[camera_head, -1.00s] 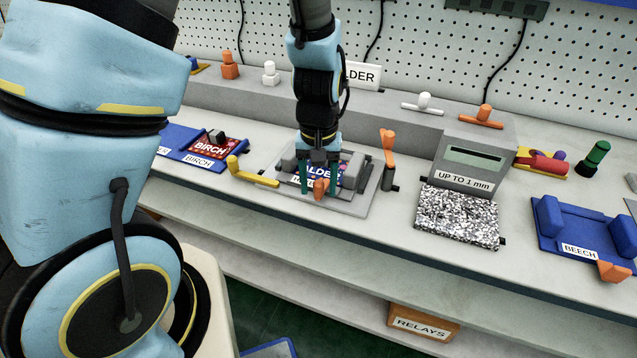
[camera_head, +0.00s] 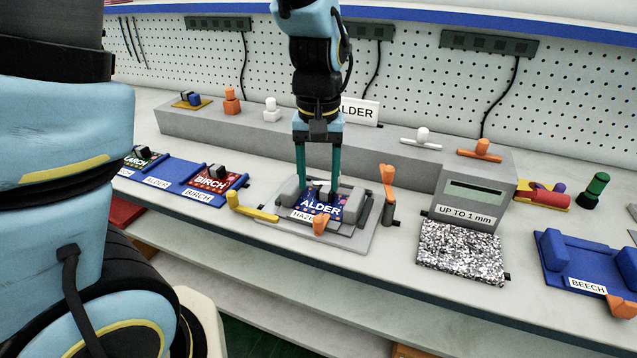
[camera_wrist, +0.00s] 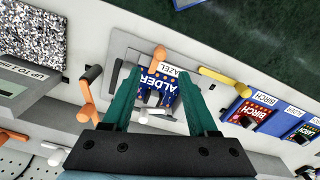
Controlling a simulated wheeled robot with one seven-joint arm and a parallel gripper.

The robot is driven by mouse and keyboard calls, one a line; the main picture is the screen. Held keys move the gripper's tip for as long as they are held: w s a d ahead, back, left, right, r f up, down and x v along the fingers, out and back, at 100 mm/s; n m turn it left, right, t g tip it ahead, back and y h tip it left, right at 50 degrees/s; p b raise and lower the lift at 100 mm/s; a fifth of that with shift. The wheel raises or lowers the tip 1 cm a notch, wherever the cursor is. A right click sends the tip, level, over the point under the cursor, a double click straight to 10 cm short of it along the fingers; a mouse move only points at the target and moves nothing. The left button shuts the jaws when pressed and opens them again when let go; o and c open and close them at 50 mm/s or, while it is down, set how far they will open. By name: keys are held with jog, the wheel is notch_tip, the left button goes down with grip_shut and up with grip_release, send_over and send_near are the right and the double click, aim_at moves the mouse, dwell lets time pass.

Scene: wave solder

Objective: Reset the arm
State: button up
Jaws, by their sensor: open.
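My gripper (camera_head: 319,180) is open, its green fingers pointing down above the grey fixture (camera_head: 352,240) on the bench. The ALDER board (camera_head: 322,206), blue with a dark part on it, lies in the fixture between grey side blocks. In the head view the fingertips are above or close to the board's far side; I cannot tell the exact gap. The wrist view shows the ALDER board (camera_wrist: 160,88) between the spread fingers (camera_wrist: 164,98), with nothing gripped. An orange clamp handle (camera_head: 320,226) stands at the fixture's front by a partly covered label.
A blue tray (camera_head: 172,190) with LARCH and BIRCH boards lies left. A yellow handle (camera_head: 250,208) and an orange lever (camera_head: 388,185) flank the fixture. Right are a grey gauge box (camera_head: 470,197), a speckled pad (camera_head: 460,252) and a blue BEECH tray (camera_head: 590,265). A raised ledge runs behind.

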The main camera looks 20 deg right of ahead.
jog(key=shift+a, duration=0.1)
jog(key=w+a+n, duration=0.2)
jog(key=a, duration=1)
jog(key=w+a+r+n+t, duration=0.1)
jog(key=w+a+n, duration=0.1)
jog(key=a, duration=1.1)
jog(key=shift+w+t, duration=0.3)
jog(key=shift+w, duration=0.4)
